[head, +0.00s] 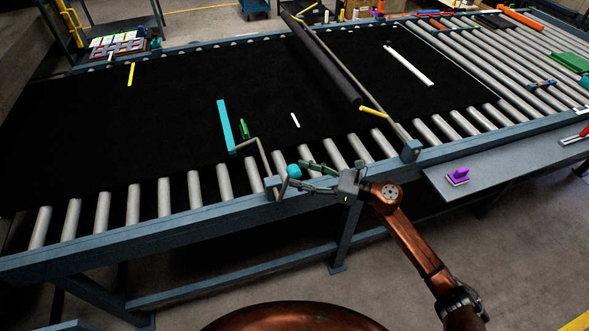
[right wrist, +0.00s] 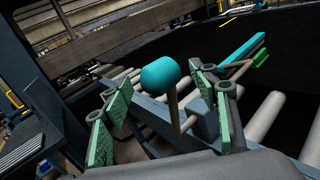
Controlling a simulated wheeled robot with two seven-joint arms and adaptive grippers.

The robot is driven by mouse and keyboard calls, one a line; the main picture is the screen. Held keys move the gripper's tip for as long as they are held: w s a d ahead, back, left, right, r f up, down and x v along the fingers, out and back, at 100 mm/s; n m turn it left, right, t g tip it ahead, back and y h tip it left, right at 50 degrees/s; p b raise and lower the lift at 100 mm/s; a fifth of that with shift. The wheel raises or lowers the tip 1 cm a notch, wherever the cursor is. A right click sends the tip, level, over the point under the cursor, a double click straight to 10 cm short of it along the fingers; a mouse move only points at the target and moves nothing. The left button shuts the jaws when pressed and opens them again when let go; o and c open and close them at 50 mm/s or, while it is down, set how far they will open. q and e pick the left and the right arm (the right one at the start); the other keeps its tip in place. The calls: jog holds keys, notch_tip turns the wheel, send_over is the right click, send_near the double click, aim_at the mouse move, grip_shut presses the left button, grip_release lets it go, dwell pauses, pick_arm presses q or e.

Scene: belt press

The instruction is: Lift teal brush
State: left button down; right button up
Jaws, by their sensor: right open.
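The teal brush (head: 226,126) is a long narrow bar on the black belt, at its near side. A bent grey rod runs from its near end to the front rail. A round teal knob (head: 294,171) stands on a thin rod at that rail. The bar (right wrist: 242,47) and the knob (right wrist: 160,73) also show in the right wrist view. My right gripper (head: 296,177) is open, with its green-padded fingers on either side of the knob. I cannot tell whether a finger touches it. My left gripper is not in view.
A green block (head: 244,128) lies right beside the teal bar. A dark roller (head: 325,60) crosses the belt, with a yellow handle (head: 374,112) at its near end. A purple piece (head: 458,176) sits on the grey side shelf (head: 500,172). The floor in front is clear.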

jog(key=shift+p+x, duration=0.3)
jog(key=shift+x, duration=1.05)
jog(key=shift+c, duration=0.3)
grip_shut()
